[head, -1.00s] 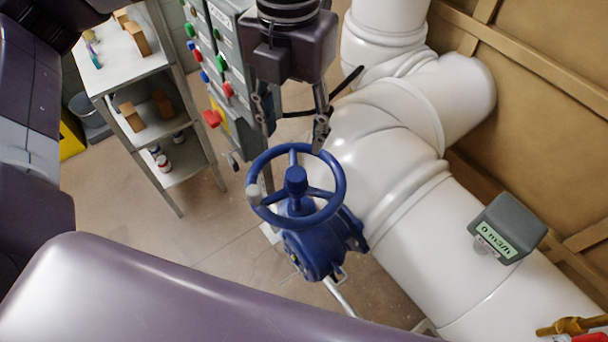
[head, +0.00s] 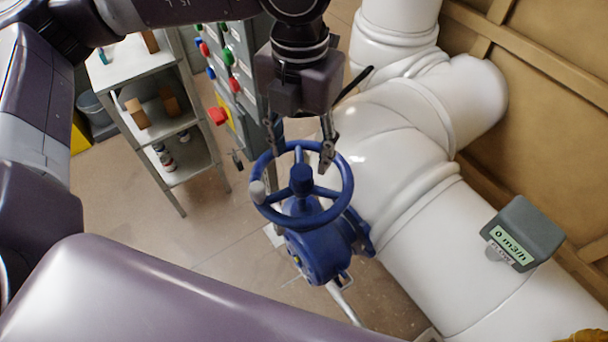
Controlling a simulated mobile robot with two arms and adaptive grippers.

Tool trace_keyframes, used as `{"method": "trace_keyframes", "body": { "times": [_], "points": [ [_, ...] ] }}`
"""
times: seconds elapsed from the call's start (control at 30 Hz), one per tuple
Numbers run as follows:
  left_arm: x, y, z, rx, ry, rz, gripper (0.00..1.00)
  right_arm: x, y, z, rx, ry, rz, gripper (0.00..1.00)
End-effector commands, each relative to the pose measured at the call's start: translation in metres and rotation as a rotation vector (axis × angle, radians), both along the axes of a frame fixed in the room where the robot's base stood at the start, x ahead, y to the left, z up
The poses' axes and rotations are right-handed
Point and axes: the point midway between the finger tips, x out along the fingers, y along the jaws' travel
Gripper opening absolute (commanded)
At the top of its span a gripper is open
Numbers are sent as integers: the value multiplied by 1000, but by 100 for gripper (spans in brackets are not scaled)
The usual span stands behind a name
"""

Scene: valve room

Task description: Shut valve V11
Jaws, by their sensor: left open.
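A blue valve with a round handwheel (head: 345,203) stands in the middle of the head view, beside the white pipe. My right gripper does not show.
Thick white pipes (head: 440,250) run along the right and carry a grey flow meter (head: 522,233) reading 0 m3/h. A control panel with coloured buttons (head: 229,57) stands behind. A shelf unit (head: 185,165) holds boxes and bottles. Floor is open between shelf and valve.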

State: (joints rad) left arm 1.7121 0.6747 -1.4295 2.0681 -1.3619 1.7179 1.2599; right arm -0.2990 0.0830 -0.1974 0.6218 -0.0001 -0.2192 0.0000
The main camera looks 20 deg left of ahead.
Motion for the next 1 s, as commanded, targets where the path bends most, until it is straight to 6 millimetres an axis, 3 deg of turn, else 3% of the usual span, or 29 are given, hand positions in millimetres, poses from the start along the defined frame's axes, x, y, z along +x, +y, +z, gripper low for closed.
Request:
{"method": "trace_keyframes", "body": {
  "times": [0.17,0.53,0.87,1.0],
  "points": [
    [1,0,-4,-1,-2,72,49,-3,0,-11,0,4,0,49],
    [1,0,-4,-2,-3,563,49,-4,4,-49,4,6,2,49],
    [0,0,-3,-1,-2,778,49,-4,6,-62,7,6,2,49],
    [1,0,-5,-1,-3,963,49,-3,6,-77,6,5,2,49]
  ]
}}
